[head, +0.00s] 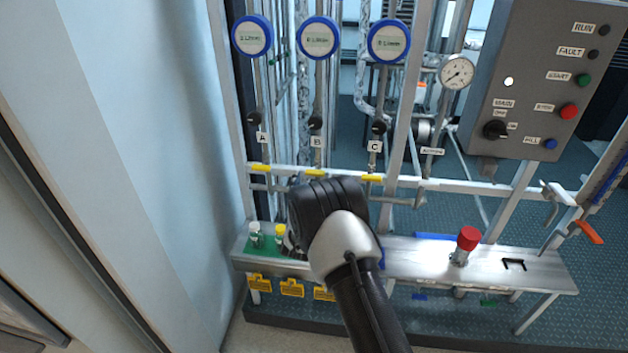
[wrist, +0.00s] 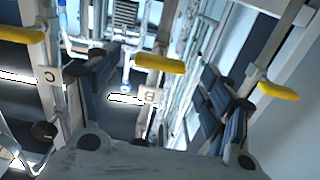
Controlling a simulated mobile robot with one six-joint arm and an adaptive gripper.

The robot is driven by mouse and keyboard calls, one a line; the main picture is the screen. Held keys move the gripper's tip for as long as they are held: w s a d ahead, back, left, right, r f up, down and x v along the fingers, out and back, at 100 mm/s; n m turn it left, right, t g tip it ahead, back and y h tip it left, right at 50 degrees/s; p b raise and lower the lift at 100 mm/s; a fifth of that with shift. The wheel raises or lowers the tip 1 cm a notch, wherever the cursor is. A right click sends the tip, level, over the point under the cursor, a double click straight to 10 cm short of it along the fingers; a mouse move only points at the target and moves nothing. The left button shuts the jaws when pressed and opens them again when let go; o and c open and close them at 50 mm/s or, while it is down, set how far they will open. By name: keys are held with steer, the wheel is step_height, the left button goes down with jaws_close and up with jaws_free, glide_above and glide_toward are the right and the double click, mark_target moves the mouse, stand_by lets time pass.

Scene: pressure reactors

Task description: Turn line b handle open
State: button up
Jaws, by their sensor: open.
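Line b's yellow handle (head: 316,172) lies crosswise on its vertical pipe, below the B label (head: 317,142). In the wrist view the yellow handle (wrist: 160,63) shows ahead, near the upside-down B label (wrist: 150,97). It appears between my two dark fingers, with room on both sides and no visible contact. My gripper (wrist: 160,82) is open and empty. In the head view my wrist hides the fingertips and the pipe just below the handle.
Similar yellow handles sit on line A (head: 260,168) and line C (head: 372,178), either side. A metal shelf (head: 410,258) below carries small green and yellow fittings and a red knob (head: 468,238). A grey control box (head: 530,85) stands at right, a pale wall (head: 130,150) at left.

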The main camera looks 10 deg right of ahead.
mark_target(316, 170)
steer(key=shift+x, duration=1.2)
steer(key=shift+c, duration=0.4)
steer(key=c, duration=1)
